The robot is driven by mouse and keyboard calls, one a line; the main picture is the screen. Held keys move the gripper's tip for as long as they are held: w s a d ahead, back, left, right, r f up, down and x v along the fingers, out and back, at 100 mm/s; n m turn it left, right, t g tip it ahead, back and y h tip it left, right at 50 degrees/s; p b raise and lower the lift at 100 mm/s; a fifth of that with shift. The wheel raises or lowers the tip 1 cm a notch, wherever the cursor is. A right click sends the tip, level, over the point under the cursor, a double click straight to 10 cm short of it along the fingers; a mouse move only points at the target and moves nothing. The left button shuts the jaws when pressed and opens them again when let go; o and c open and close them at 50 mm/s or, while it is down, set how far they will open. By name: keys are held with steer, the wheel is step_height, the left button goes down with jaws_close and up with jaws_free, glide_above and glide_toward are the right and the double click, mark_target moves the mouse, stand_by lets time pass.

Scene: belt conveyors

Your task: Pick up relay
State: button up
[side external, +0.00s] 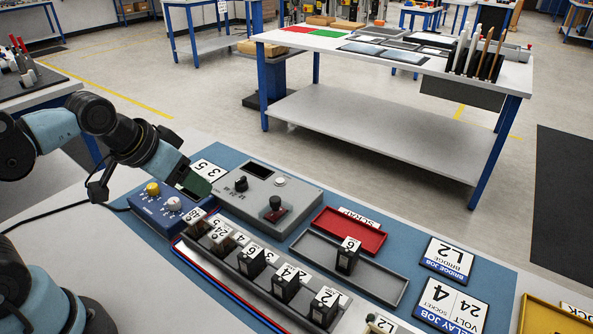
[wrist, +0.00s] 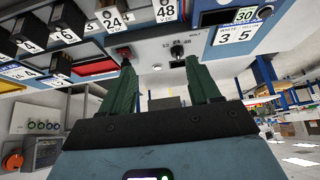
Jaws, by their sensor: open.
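Small black relays with white number labels stand in a long rack; in the side view they include a relay (side external: 252,262) nearest the arm, a middle relay (side external: 286,285) and a right relay (side external: 325,309). Another black relay (side external: 347,258) stands upright in a shallow grey tray (side external: 376,279). Relays also show at the upper left of the wrist view (wrist: 33,25). My gripper (side external: 196,184) hovers over the blue box at the bench's left, away from these relays. In the wrist view its green fingers (wrist: 160,66) are apart with nothing between them.
A grey control box (side external: 235,204) with dark knobs stands between my gripper and the red scrap tray (side external: 348,232). The blue box (side external: 150,209) has yellow and white knobs. Job cards (side external: 448,260) lie right of the trays. A yellow tray (side external: 545,318) sits at the far right.

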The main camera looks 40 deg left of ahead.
mark_target(194, 215)
steer(key=f+g, duration=0.1)
steer(key=a+f+g, duration=0.1)
steer(key=f+g, duration=0.1)
steer(key=a+f+g, duration=0.1)
steer(key=f+g, duration=0.1)
steer(key=shift+w+f, duration=0.2)
steer(key=shift+f, duration=0.05)
steer(key=shift+w+d+f, duration=0.1)
steer(key=shift+d+f, duration=0.05)
steer(key=shift+f, duration=2.6)
steer(key=shift+c, duration=0.2)
steer(key=c, duration=1)
steer(key=shift+r, duration=0.15)
steer(key=shift+r, duration=1.8)
steer(key=s+d+r, duration=0.5)
steer(key=d+r, duration=0.2)
steer(key=d, duration=0.3)
steer(key=shift+s+d, duration=0.15)
steer(key=shift+d, duration=0.05)
